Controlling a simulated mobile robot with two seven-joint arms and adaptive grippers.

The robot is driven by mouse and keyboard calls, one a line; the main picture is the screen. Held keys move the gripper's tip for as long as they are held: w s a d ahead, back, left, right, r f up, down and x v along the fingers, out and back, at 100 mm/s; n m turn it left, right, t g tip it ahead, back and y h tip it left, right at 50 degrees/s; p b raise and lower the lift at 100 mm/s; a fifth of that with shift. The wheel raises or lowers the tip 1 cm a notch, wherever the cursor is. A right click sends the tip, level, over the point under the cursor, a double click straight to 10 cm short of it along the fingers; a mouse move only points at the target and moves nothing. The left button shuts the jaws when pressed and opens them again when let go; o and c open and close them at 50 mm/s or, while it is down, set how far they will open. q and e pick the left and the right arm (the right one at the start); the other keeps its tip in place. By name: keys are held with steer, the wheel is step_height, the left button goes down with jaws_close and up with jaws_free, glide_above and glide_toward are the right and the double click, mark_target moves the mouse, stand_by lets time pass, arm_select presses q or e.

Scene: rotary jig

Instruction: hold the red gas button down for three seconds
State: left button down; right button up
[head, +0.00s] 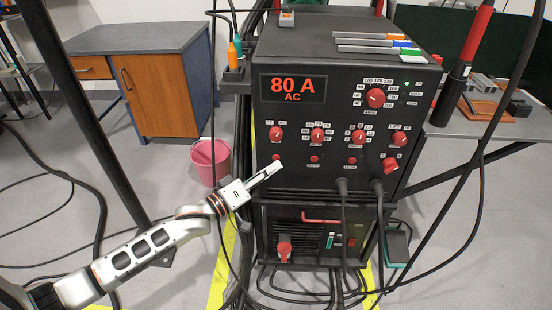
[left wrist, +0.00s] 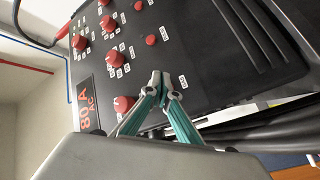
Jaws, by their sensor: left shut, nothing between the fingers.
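The black welding machine (head: 340,115) carries a row of small red buttons: a left one (head: 276,157), a middle one (head: 314,158) and a right one (head: 352,160). Their labels are too small to read, so I cannot tell which is gas. My left gripper (head: 277,165) is shut and empty, its tips at the left button. In the left wrist view, the fingertips (left wrist: 166,78) cover where that button sits, and the middle button (left wrist: 150,40) shows clear of them. I cannot tell whether the tips touch or press it. My right gripper is not in view.
Red knobs (head: 317,134) sit just above the buttons. Two black cables (head: 343,200) plug in below right. A lower unit (head: 315,235) stands under the machine. A pink bucket (head: 210,160) stands on the floor at left.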

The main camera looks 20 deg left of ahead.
arm_select(q)
steer(key=shift+w, duration=0.1)
steer(key=shift+w+a, duration=0.1)
steer(key=shift+w, duration=0.15)
stand_by(0.3)
steer(key=shift+w+a, duration=0.15)
steer(key=shift+w, duration=0.25)
stand_by(0.6)
stand_by(0.8)
stand_by(1.0)
